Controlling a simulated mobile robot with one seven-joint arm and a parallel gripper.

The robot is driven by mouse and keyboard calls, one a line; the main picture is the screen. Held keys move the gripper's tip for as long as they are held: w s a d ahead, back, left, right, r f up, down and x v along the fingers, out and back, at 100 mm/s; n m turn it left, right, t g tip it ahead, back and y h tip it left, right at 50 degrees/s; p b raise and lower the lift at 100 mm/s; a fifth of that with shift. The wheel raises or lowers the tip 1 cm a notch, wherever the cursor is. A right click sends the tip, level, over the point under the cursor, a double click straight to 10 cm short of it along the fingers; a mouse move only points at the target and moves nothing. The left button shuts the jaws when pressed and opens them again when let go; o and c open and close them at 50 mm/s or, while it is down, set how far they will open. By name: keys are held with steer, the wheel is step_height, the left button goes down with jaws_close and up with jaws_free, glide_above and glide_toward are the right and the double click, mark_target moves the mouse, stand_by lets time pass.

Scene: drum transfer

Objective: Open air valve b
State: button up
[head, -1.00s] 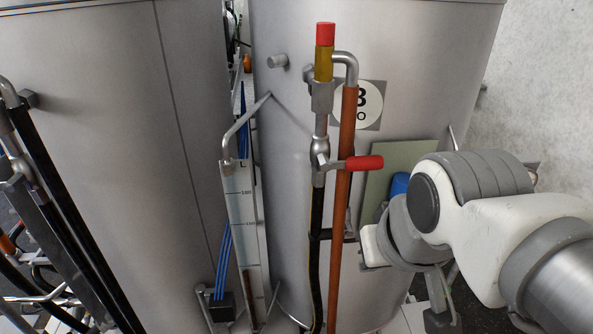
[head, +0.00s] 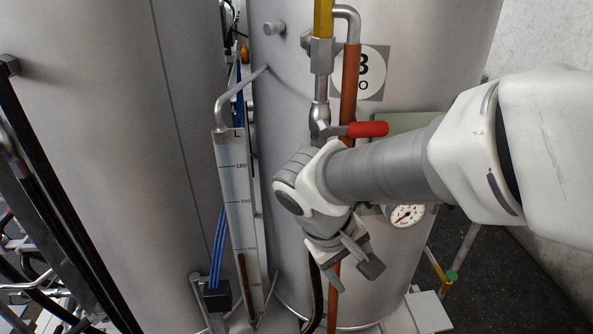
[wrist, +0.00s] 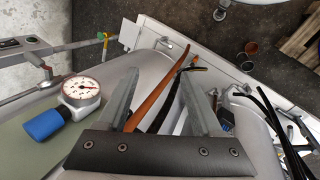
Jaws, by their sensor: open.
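A valve with a red lever handle (head: 367,129) sits on the upright pipe in front of the labelled tank. The lever points sideways to the right. My gripper (head: 352,274) is below the lever, in front of the tank, pointing down. In the wrist view my gripper (wrist: 160,82) is open, with nothing between its fingers but the hoses behind. A blue knob (wrist: 44,124) beside a round gauge (wrist: 82,88) lies left of the fingers. The gauge also shows in the head view (head: 407,216), while the blue knob is hidden there. I cannot tell which part is air valve b.
The brown pipe (head: 350,88) runs upright close to my wrist. A level gauge strip (head: 233,183) stands left of it. The large left tank (head: 90,110) and the labelled tank (head: 430,50) hem in the space. A wooden pallet (wrist: 300,45) lies on the floor.

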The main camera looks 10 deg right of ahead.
steer(key=w+a+f+n+t+h+b, duration=0.4)
steer(key=w+f+h+b, duration=0.1)
steer(key=w+f+h, duration=0.1)
steer(key=w+a+r+n+t+h+b, duration=0.1)
steer(key=w+a+n+t+b, duration=0.25)
steer(key=a+t, duration=0.4)
steer(key=shift+m+g, duration=0.35)
steer(key=shift+g, duration=0.3)
steer(key=b+x, duration=0.2)
steer(key=x, duration=0.3)
steer(key=b+x, duration=0.3)
steer(key=x, duration=0.2)
steer(key=b+x, duration=0.3)
steer(key=x, duration=0.1)
steer(key=shift+w+a+r, duration=0.1)
steer(key=shift+w+r, duration=0.05)
steer(key=shift+w, duration=0.55)
steer(key=shift+w+d+r+b, duration=0.1)
steer(key=shift+w+d+b, duration=0.4)
steer(key=shift+w+d, duration=0.1)
jaws_close()
